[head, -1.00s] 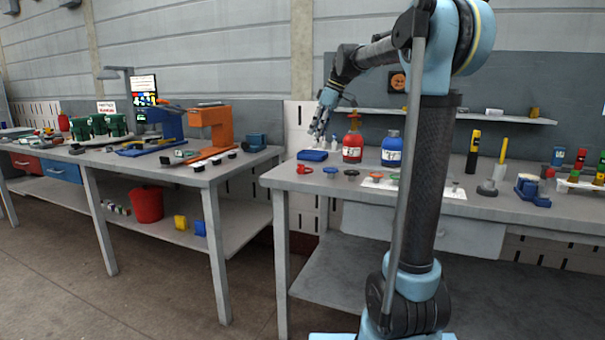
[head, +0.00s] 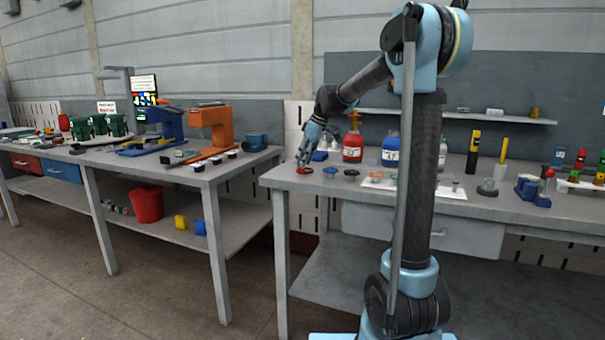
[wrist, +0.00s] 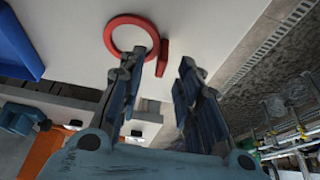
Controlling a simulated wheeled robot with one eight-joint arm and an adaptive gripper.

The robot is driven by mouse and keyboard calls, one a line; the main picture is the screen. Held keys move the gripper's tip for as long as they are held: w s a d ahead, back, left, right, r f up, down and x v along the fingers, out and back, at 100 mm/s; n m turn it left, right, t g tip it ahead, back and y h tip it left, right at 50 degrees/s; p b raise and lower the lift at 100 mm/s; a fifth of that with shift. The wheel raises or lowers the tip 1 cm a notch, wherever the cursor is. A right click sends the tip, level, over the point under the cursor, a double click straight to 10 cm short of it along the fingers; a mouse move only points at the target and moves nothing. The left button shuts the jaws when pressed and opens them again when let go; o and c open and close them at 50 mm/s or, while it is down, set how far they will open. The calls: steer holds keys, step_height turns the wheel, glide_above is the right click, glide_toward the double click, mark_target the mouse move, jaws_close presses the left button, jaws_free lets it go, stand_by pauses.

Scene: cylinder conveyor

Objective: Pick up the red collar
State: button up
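The red collar (head: 305,171) lies near the front left corner of the right workbench (head: 283,178). In the wrist view the red collar (wrist: 112,36) is a ring with a short upright-looking tab at its right side. My gripper (head: 303,162) is over the collar in the head view. In the wrist view my gripper (wrist: 164,62) is open, its fingers apart. The left fingertip overlaps the ring's lower edge and the right finger is to the right of the tab. I cannot tell whether either finger touches the collar.
A blue tray (head: 319,156) is just behind my gripper. A red bottle (head: 352,152) and a blue bottle (head: 390,155) stand to the right. A blue collar (head: 330,171) and a dark collar (head: 351,173) lie right of the red one. The bench edge is close.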

steer(key=shift+x, duration=0.9)
jaws_close()
steer(key=shift+r, duration=0.15)
